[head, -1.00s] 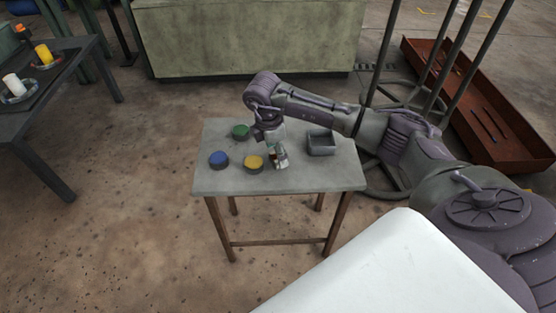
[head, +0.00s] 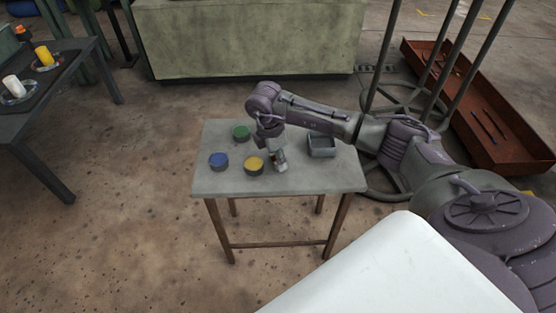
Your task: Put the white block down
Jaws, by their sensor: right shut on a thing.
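My right gripper (head: 279,163) points down over the small grey table, just right of the yellow-topped round pot. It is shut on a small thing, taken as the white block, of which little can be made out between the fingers. I cannot tell whether that thing touches the tabletop (head: 320,178). My left gripper is not in view.
On the table stand a green-topped pot (head: 241,132), a blue-topped pot (head: 218,161), the yellow-topped pot (head: 253,164) and a grey open tray (head: 321,147). The front right of the tabletop is clear. A dark table (head: 50,100) with candles stands at left.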

